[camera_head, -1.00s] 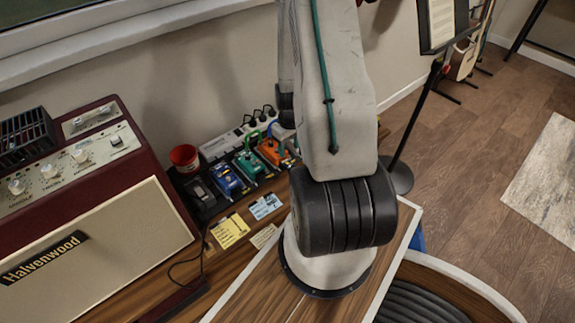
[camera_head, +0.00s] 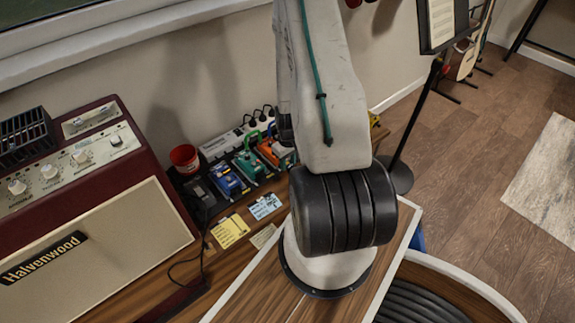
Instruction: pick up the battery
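I cannot make out a battery in the head view; it may be hidden behind my arm or too small to tell. My gripper is out of sight behind my own arm, which fills the middle of the picture. On the wooden bench (camera_head: 231,270) stand several effect pedals, among them a blue pedal (camera_head: 228,180), a green pedal (camera_head: 249,164) and an orange pedal (camera_head: 268,153) close to the left side of my arm.
A dark red amplifier (camera_head: 150,160) fills the left. A red cup (camera_head: 184,157), a power strip (camera_head: 222,144), a yellow note (camera_head: 229,230) and a blue note (camera_head: 265,206) lie near the pedals. A music stand (camera_head: 415,125) rises at right, with open floor beyond.

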